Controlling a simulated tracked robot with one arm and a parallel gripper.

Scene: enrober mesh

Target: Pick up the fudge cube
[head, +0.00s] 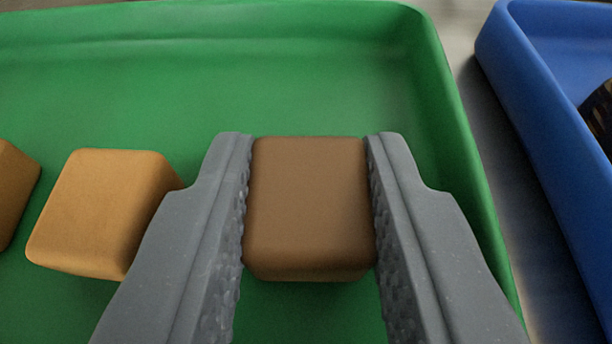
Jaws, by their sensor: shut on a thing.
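A brown fudge cube (310,205) sits between the two grey fingers of my gripper (310,200) in the head view. My gripper is shut on it, with the ridged inner pads against its left and right sides. The cube is over the right part of a green tray (200,100). I cannot tell whether its underside touches the tray floor. A lighter, caramel-coloured cube (95,210) lies in the tray to the left of my gripper, its right side partly hidden by the left finger.
Another tan cube (10,190) is cut off at the left edge. The green tray's right wall (445,110) runs close to my right finger. A blue tray (545,110) stands to the right across a grey gap, with a dark item (601,115) in it. The tray floor beyond the cube is clear.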

